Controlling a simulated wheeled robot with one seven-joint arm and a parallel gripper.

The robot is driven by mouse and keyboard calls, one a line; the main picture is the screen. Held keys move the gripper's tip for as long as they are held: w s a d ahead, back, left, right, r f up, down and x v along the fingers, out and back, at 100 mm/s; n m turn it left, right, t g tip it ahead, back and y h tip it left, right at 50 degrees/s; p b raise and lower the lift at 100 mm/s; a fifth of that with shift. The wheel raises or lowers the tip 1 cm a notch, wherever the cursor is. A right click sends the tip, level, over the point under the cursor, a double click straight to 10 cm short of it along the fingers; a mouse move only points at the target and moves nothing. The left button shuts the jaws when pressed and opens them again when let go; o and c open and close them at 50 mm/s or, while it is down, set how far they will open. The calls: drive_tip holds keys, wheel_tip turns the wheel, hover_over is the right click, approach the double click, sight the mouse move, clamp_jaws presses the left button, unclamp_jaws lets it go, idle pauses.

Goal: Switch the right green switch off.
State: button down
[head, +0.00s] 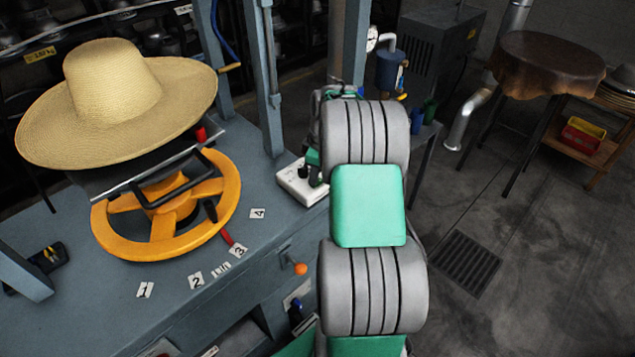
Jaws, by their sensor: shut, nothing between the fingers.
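A white switch box (296,186) sits at the right edge of the blue-grey bench, just left of my arm. A small dark knob or lever shows on its top. My arm covers the box's right part, and I cannot make out a green switch or its position. My gripper (318,172) is mostly hidden behind my grey and green arm. A dark piece of it shows at the right end of the box, low over it. It is shut and empty. I cannot tell whether it touches the box.
A straw hat (112,85) rests above a yellow handwheel (118,246) on the bench (90,320). Number cards and an orange knob (300,269) are near the front edge. A blue-grey post (266,80) rises behind the box.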

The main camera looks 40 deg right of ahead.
drive_tip(key=shift+f, duration=0.45)
drive_tip(key=shift+r+p, duration=1.65)
drive_tip(key=shift+r, duration=1.85)
